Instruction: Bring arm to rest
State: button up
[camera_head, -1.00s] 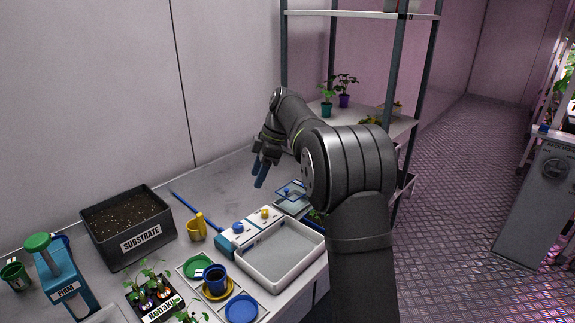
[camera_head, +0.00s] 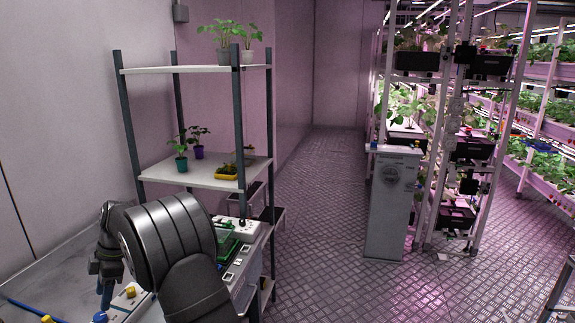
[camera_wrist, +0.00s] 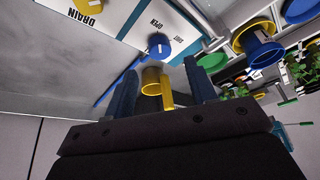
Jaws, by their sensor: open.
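My gripper (camera_head: 107,296) is at the lower left of the head view, over the grey bench and pointing down. My dark arm bends in front of it and hides part of the bench. In the wrist view my gripper (camera_wrist: 160,66) has its two blue fingers apart. Nothing is seen held.
A shelf rack (camera_head: 205,180) with potted plants stands close beyond my arm. A grey cabinet (camera_head: 392,205) and planted racks stand right, with open floor (camera_head: 325,230) between. The wrist view shows a panel with a blue knob (camera_wrist: 158,45) and a blue pot (camera_wrist: 262,50).

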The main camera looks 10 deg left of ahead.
aim_at(99, 316)
jog(key=shift+x, duration=2.75)
jog(key=v, duration=1.8)
jog(key=x, duration=1.7)
jog(key=shift+s+f, duration=0.15)
jog(key=shift+f, duration=0.15)
jog(key=shift+a+f+m, duration=0.1)
jog(key=shift+f+m, duration=0.1)
jog(key=shift+m, duration=0.1)
jog(key=m+t+y, duration=0.1)
jog(key=m, duration=0.2)
jog(key=shift+s+m, duration=0.15)
jog(key=shift+m, duration=0.15)
jog(key=m, duration=0.2)
jog(key=m+t+y, duration=0.1)
jog(key=m, duration=0.1)
jog(key=shift+s+t, duration=0.1)
jog(key=shift+t, duration=0.2)
jog(key=m, duration=0.2)
jog(key=m+t, duration=0.1)
jog(key=m, duration=0.1)
jog(key=shift+s+m+t, duration=0.1)
jog(key=shift+m+t, duration=0.2)
jog(key=shift+s+m+t, duration=0.1)
jog(key=shift+m+t, duration=0.7)
jog(key=shift+m, duration=1.2)
